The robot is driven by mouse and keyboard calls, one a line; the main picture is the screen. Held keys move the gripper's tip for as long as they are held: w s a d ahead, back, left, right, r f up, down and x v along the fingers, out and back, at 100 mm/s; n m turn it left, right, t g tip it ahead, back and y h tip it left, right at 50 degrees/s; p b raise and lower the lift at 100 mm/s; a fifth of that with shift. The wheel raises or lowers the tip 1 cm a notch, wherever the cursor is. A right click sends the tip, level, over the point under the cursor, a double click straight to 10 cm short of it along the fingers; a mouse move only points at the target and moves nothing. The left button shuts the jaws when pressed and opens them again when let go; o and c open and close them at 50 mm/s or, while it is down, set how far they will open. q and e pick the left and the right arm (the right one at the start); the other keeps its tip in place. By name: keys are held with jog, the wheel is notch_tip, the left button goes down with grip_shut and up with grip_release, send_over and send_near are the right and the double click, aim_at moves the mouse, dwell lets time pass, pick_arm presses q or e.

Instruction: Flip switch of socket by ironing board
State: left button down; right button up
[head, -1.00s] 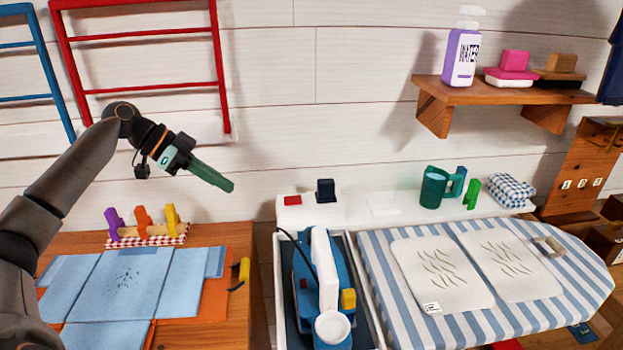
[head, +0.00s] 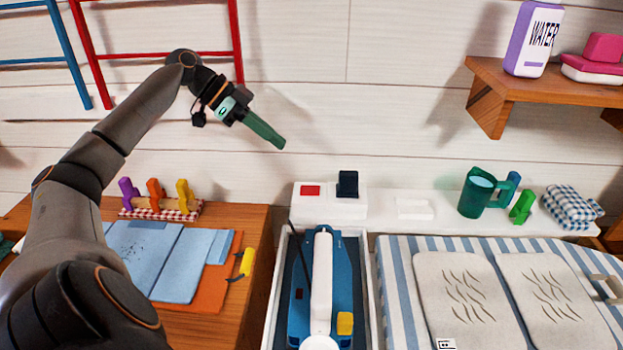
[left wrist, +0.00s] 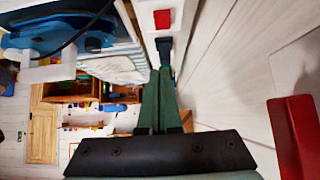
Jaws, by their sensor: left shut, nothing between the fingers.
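The white socket (head: 330,205) stands on the white ledge by the wall, left of the ironing board (head: 398,290). It has a red switch (head: 310,190) on its left and a black plug (head: 347,184) upright on its right. My left gripper (head: 281,143) is shut and empty, its green fingers in the air above and left of the socket, not touching it. In the left wrist view, the closed fingers (left wrist: 160,85) point toward the black plug (left wrist: 164,47), with the red switch (left wrist: 162,19) beyond. My right gripper is out of view.
A blue and white iron (head: 322,280) rests in a tray in front of the socket. A green mug (head: 474,195) stands on the ledge to the right. A shelf (head: 545,85) juts from the wall at upper right. Red rails (head: 160,54) are behind my left arm.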

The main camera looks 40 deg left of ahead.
pick_arm(q)
jog(key=shift+f, duration=0.1)
jog(key=p, duration=0.2)
send_over(310, 192)
jog(key=f, duration=0.5)
jog(key=shift+s+a+f, duration=0.15)
jog(key=shift+a+f, duration=0.15)
jog(key=shift+f, duration=0.1)
jog(key=f, duration=0.3)
jog(key=shift+w+d+f, duration=0.2)
jog(key=shift+d+f, duration=0.05)
jog(key=shift+f, duration=0.7)
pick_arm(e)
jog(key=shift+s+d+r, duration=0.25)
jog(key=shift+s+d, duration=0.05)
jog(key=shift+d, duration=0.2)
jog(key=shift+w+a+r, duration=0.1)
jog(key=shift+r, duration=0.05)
